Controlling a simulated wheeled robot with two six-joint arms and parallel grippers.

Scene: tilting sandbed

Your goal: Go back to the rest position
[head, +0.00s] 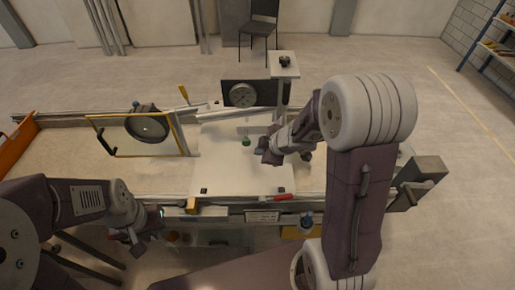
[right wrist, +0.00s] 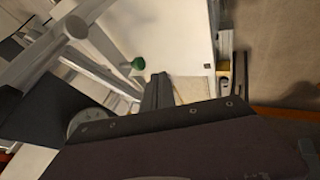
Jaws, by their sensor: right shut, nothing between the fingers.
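My right gripper (head: 268,152) is shut and empty above the white board (head: 225,178) on the sandbed. A small green knob (head: 246,141) stands just left of it in the head view. In the right wrist view the closed fingers (right wrist: 158,90) point over the white board (right wrist: 185,35), with the green knob (right wrist: 138,63) beside them and apart from them. My left gripper (head: 143,240) hangs at the lower left, in front of the sandbed's near edge. It is small and dark there, so its opening does not show.
A yellow frame with a round dial (head: 148,127) stands on the left part of the bed. A dark panel with a gauge (head: 243,94) and a white post (head: 283,72) stand behind my right gripper. A red handle (head: 283,197) lies on the near rail.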

